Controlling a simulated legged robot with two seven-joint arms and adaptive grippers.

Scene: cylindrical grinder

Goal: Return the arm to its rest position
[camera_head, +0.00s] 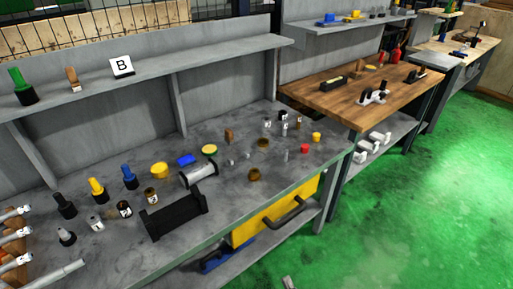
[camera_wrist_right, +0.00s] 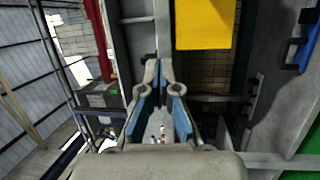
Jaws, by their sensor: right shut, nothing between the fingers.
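My right gripper (camera_wrist_right: 158,72) fills the middle of the right wrist view, its fingers with blue inner pads drawn together at the tips and nothing held between them. In the head view only a small grey tip of my right gripper (camera_head: 289,283) shows at the bottom edge, in front of the workbench and over the green floor. It is apart from the bench and everything on it. The rest of the right arm is out of the picture. My left gripper does not show.
The grey workbench (camera_head: 225,205) holds a black V-shaped block (camera_head: 175,217), a metal cylinder (camera_head: 198,174) and several small parts. Below it are a yellow drawer (camera_head: 268,222) with a dark handle and a blue object (camera_head: 217,257). The green floor (camera_head: 410,215) at right is clear.

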